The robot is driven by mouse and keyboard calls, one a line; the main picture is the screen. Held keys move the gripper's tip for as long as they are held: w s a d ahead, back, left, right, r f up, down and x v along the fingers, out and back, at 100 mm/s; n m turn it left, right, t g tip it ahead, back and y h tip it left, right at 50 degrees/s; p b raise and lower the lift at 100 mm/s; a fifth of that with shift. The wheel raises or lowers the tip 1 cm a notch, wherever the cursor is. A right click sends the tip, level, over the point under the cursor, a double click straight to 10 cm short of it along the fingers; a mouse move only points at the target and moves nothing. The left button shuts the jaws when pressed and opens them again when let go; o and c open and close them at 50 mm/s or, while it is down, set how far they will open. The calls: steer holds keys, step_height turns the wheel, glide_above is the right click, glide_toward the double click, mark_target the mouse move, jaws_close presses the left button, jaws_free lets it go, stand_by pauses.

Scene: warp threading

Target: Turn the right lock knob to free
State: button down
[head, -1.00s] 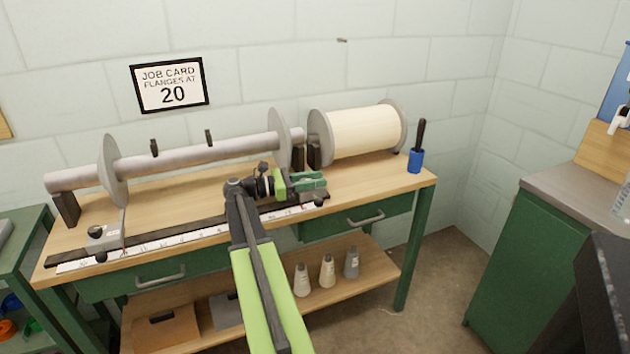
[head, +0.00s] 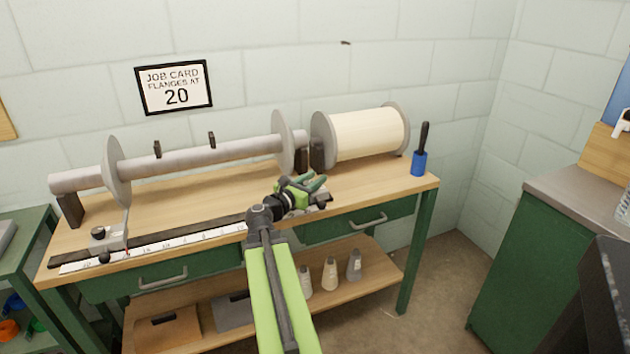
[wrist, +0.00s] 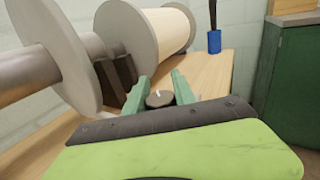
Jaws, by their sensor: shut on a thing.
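The right lock knob (wrist: 160,98) is a dark round knob with a white mark on top, seen between my green fingers in the wrist view. My gripper (wrist: 161,92) is shut on it; it also shows in the head view (head: 316,184) at the right end of the ruler rail. There, my gripper hides the knob and most of the right carriage. A smaller dark knob (head: 322,205) shows at the carriage's front. The left carriage (head: 112,240) has its own dark lock knob (head: 98,232), far to the left.
A grey beam with two flanges (head: 115,172) lies behind the rail (head: 170,243). A cream warp spool (head: 365,134) is at the back right. A black-handled tool stands in a blue cup (head: 418,163). The bench top (head: 385,185) right of my gripper is clear.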

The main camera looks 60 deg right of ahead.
steer(key=shift+n+t, duration=0.4)
steer(key=shift+t, duration=0.2)
steer(key=c, duration=1)
jaws_free()
steer(key=shift+c, duration=0.2)
steer(key=shift+d, duration=0.1)
